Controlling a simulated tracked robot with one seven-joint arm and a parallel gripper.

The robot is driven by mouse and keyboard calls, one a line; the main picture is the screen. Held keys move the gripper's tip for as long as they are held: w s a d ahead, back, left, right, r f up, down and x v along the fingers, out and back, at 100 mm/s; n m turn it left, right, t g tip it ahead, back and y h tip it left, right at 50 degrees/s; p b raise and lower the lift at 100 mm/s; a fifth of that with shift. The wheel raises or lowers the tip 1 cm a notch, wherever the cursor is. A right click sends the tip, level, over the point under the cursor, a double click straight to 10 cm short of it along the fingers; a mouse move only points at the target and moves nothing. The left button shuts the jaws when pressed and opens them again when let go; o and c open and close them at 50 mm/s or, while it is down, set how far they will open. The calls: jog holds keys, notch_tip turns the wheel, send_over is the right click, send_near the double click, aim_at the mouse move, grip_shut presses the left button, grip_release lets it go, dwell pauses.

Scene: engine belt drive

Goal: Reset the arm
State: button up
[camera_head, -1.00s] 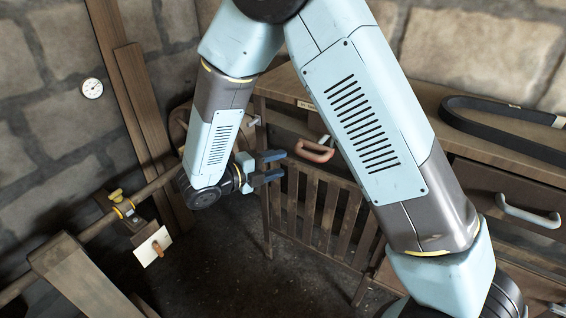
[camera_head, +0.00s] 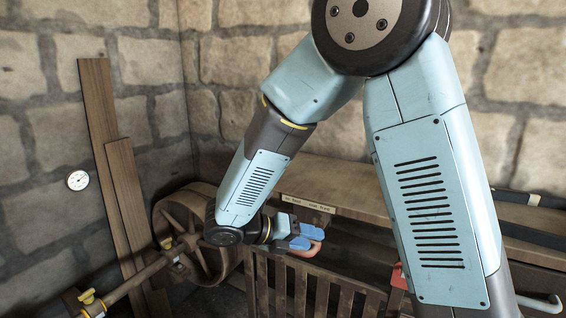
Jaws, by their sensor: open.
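My arm is bent, with its elbow high at the top of the head view. My gripper (camera_head: 312,238) points right, in front of the workbench and above the wooden slatted rack. Its blue fingers are open. A copper-red handle (camera_head: 306,250) shows right behind and below the fingers. I cannot tell whether the fingers touch it. Nothing is clearly held between them.
A wooden spoked wheel (camera_head: 172,222) stands left of my gripper. A pipe with a yellow-handled valve (camera_head: 90,297) runs at lower left. The workbench (camera_head: 345,198) lies behind my arm. Planks (camera_head: 101,125) and a round gauge (camera_head: 78,180) are at the left wall.

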jog(key=s+d+r+m+y, duration=0.6)
jog(key=s+d+r+m, duration=0.1)
jog(key=m, duration=1)
jog(key=s+d+r+m+t+y, duration=0.1)
jog(key=s+d+r+m+y, duration=0.5)
jog(key=d+m, duration=0.5)
jog(key=shift+s+r+m, duration=1.1)
jog(key=shift+r+m, duration=0.25)
jog(key=shift+m, duration=1.65)
